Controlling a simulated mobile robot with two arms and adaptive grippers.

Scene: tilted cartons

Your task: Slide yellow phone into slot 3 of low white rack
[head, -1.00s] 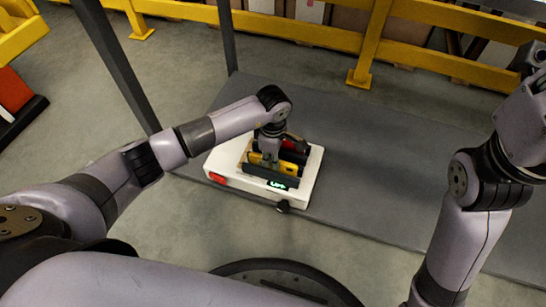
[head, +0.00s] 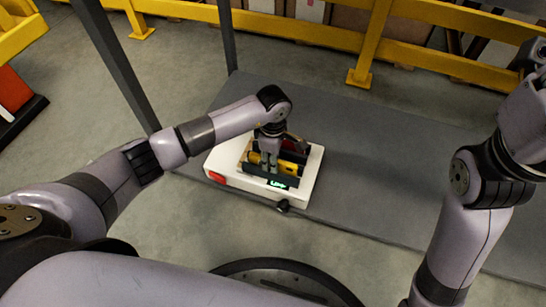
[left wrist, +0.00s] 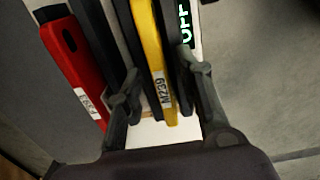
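The low white rack (head: 305,190) is a white box with dark dividers on top, on the grey platform. The yellow phone (head: 263,160) stands on edge between dark dividers; in the left wrist view (left wrist: 153,60) its label shows at the near end. My left gripper (head: 270,163) reaches down over it from above. In the left wrist view its two fingers (left wrist: 160,88) are spread, one on each side of the yellow phone, with gaps to it. A red phone (left wrist: 72,60) stands left of it. Slot numbers cannot be read. My right gripper is out of view.
The grey platform (head: 380,160) is clear to the right. A dark post (head: 115,65) stands left, yellow rails (head: 300,30) behind.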

